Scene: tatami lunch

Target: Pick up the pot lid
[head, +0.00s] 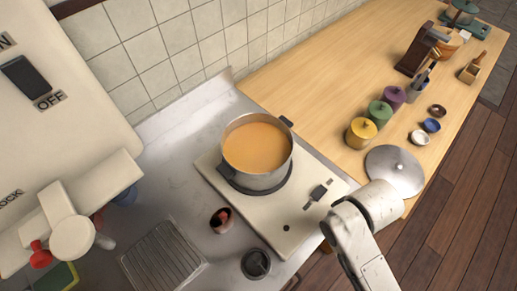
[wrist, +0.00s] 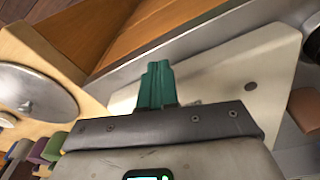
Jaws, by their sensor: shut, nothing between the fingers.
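The pot lid (head: 395,168), a round grey metal disc with a small knob, lies on the wooden counter near its front edge, right of the cooker. In the wrist view the lid (wrist: 36,92) is at the left edge, partly cut off. My gripper (wrist: 157,84) has its teal fingers together with nothing between them, apart from the lid and to its right in the wrist view. In the head view my white arm reaches up beside the lid, and the fingers are hidden. The pot (head: 262,180) stands uncovered on the cooker, full of orange soup.
The white cooker (head: 283,222) lies under the pot and also shows in the wrist view (wrist: 235,75). Yellow (head: 361,133), green (head: 380,113) and purple (head: 394,98) jars stand behind the lid, with small bowls (head: 420,137) nearby. The counter's back middle is clear.

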